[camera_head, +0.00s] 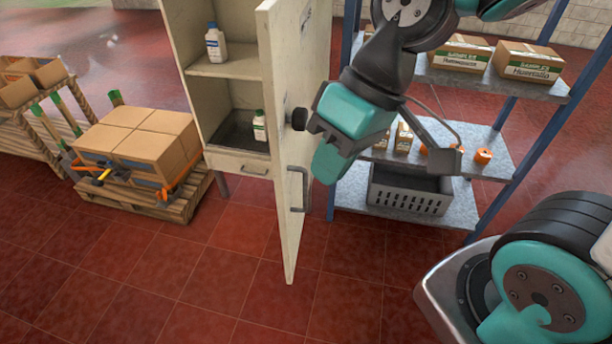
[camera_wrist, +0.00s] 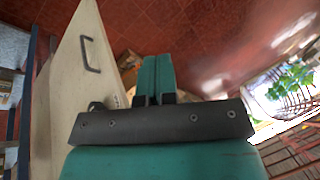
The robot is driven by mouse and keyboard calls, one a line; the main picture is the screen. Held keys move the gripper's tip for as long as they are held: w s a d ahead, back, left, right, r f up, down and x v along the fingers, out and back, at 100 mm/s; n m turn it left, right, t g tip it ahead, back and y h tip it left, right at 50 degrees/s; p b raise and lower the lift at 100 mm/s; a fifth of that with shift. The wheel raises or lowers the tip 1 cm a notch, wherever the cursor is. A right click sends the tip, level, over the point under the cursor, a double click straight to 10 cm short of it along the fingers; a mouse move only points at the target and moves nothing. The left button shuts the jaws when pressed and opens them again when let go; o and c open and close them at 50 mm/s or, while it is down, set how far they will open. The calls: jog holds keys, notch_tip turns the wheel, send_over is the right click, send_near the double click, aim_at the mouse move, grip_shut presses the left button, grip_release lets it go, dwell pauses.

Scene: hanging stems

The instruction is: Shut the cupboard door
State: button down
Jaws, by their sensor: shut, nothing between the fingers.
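The cupboard (camera_head: 228,95) is a cream cabinet with its door (camera_head: 288,210) standing wide open toward me. The door carries a grey bar handle (camera_head: 297,189) low on its face. In the wrist view the door (camera_wrist: 85,75) fills the left side, with its handle (camera_wrist: 89,54) near the top. My gripper (camera_head: 332,165) is to the right of the door, on its handle side. I cannot tell if it touches the door. In the wrist view my gripper's fingers (camera_wrist: 156,75) are together and empty.
White bottles (camera_head: 215,45) stand on the cupboard's shelves. A drawer (camera_head: 240,164) lies below. A blue-posted rack (camera_head: 448,205) with a grey crate (camera_head: 408,190) stands behind my arm. Boxes (camera_head: 140,145) on a pallet (camera_head: 180,205) are at left. The red floor in front is clear.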

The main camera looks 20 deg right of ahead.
jog(key=w+d+f+m+t+y, duration=0.1)
jog(key=w+d+f+m, duration=0.2)
jog(key=w+f, duration=0.2)
jog(key=w+d+f+m+y, duration=0.1)
jog(key=w+d+f+m, duration=0.15)
jog(key=w+f, duration=0.2)
jog(key=m+t+y+p, duration=0.1)
jog(key=m+t+p, duration=0.1)
jog(key=m+t, duration=0.3)
send_near(285, 186)
notch_tip(285, 186, down, 4)
jog(key=m+g, duration=0.1)
jog(key=w+a+p, duration=0.1)
jog(key=w+a, duration=0.1)
jog(key=a, duration=0.1)
jog(key=shift+w, duration=0.35)
jog(key=shift+w+a+f+p, duration=0.2)
jog(key=shift+w+a+p, duration=0.15)
jog(key=shift+a, duration=0.1)
